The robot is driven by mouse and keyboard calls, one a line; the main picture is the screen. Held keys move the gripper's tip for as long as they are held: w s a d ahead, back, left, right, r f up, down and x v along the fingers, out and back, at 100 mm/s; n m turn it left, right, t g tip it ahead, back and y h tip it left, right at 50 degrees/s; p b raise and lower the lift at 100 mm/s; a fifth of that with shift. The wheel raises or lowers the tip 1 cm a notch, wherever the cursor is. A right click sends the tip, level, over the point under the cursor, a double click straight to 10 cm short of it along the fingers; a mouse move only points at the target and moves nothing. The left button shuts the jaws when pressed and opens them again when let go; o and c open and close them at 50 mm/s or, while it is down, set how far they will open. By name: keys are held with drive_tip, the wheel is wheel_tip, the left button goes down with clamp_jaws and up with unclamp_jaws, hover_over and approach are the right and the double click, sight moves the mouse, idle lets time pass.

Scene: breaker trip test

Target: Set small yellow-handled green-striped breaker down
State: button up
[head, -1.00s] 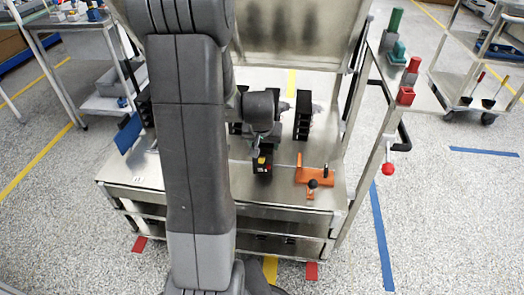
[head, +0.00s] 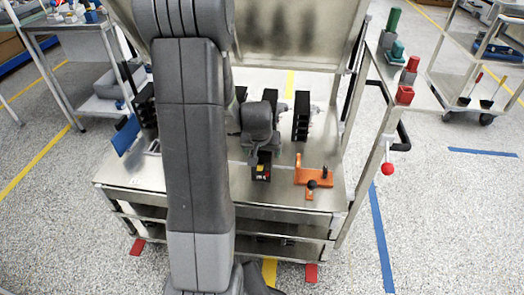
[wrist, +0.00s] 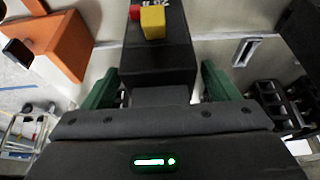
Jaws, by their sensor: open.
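The small black breaker (head: 261,174) stands on the metal cart top, left of the orange fixture, with a yellow handle and a red part on its face. In the wrist view the breaker (wrist: 152,58) shows its yellow handle and red part near the top edge; I cannot make out a green stripe. My gripper (wrist: 159,78) is open, its green fingers on both sides of the breaker with gaps visible. In the head view my gripper (head: 256,150) is right behind the breaker, its fingers mostly hidden. Contact under the breaker is hard to see.
An orange fixture (head: 313,177) with a black knob lies to the right of the breaker. Black breaker units (head: 301,118) stand behind on the cart top (head: 215,195). A blue panel (head: 127,134) is at the left. The front strip of the top is clear.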

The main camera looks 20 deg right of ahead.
drive_tip(key=p+v, duration=0.2)
drive_tip(key=v, duration=1)
